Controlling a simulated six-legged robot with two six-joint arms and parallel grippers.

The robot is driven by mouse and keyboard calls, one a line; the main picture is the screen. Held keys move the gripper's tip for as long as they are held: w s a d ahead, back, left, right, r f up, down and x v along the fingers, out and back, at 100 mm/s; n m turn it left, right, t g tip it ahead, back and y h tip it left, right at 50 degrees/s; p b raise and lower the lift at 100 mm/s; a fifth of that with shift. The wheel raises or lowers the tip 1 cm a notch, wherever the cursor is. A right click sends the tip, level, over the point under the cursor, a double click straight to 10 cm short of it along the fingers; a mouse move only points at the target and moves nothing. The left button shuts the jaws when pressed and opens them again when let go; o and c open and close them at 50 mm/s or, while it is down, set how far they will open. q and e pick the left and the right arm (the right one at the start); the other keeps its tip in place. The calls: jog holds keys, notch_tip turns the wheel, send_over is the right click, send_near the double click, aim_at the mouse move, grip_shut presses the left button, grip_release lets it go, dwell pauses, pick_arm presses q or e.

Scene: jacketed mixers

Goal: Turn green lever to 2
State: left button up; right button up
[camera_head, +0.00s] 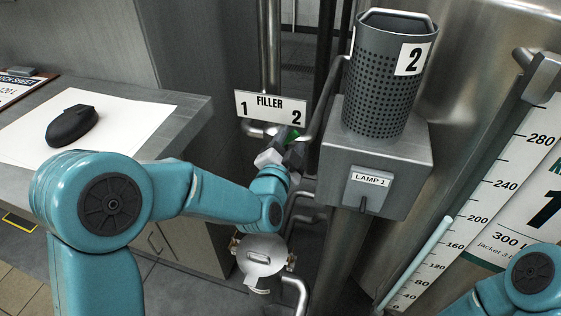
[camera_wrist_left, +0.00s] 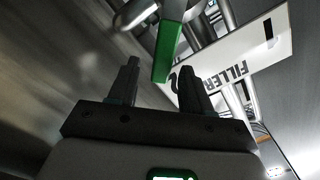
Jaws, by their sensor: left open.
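The green lever (camera_head: 293,137) is on the pipework just under the FILLER sign (camera_head: 268,108), near the sign's 2 end; my left gripper partly hides it. In the left wrist view the green lever (camera_wrist_left: 168,50) hangs down from a metal fitting, and its free end appears between my fingertips. The sign (camera_wrist_left: 240,65) is behind it, with the 2 partly covered. My left gripper (camera_head: 292,150) is open around the lever's end in the picture; contact cannot be told. My right gripper is out of view; only part of the right arm shows.
A counter (camera_head: 185,110) with a black mouse (camera_head: 72,125) is left. A level scale (camera_head: 480,200) stands right.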

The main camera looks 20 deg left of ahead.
pick_arm(q)
jog(key=s+b, duration=0.9)
jog(key=s, duration=0.6)
jog(key=shift+a+b, duration=0.25)
jog(key=shift+b, duration=0.05)
jog(key=shift+s, duration=0.15)
